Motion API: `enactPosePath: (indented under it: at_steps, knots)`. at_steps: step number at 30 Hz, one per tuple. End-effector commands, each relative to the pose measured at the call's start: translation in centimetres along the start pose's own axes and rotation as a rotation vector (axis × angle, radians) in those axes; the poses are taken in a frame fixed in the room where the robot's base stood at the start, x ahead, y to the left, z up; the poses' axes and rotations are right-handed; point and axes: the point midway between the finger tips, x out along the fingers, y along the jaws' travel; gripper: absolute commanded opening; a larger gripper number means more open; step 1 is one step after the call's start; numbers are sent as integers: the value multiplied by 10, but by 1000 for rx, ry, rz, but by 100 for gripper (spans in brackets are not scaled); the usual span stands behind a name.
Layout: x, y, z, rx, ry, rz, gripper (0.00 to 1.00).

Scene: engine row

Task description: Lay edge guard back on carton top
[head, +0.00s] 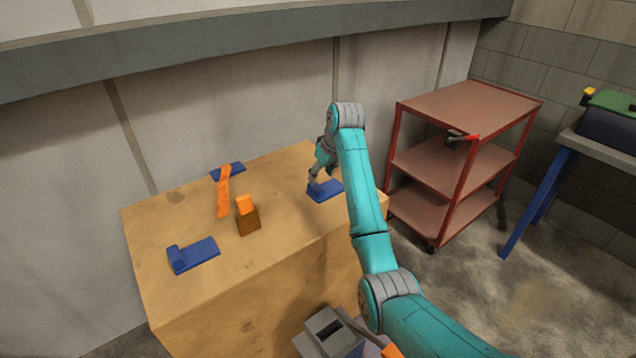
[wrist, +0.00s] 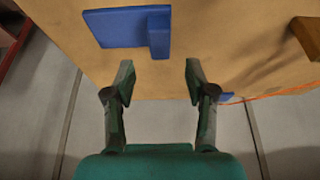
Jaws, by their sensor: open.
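The carton (head: 280,240) is a large tan box with a flat top. Several blue L-shaped edge guards lie on it. The right one (head: 327,191) lies flat under my gripper (head: 313,178); it also shows in the wrist view (wrist: 122,27), its raised lip facing right. A second guard (head: 200,254) lies at the front left with its lip up. A third blue piece (head: 232,169) lies at the back edge, partly covered by an orange strip (head: 223,193). My gripper (wrist: 158,72) is open and empty. In the wrist view the right guard lies beyond the fingertips, apparently untouched.
A brown block (head: 248,221) with an orange top stands mid-carton, near the strip. A red three-shelf cart (head: 470,105) stands right of the carton. A bench (head: 600,143) with a green-lidded case is at far right. A wall runs behind the carton.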

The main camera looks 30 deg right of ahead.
Motion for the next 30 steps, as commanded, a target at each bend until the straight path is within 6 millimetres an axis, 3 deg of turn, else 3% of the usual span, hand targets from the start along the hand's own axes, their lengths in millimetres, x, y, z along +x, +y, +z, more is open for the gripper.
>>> enactPosePath:
  at_steps: [3, 9, 30]
  knots:
    - [-20, 0, 0, 0, 1, 1, 55]
    - [-40, 0, 0, 1, 0, 0, 55]
    - [-43, 0, 0, 1, -1, 0, 55]
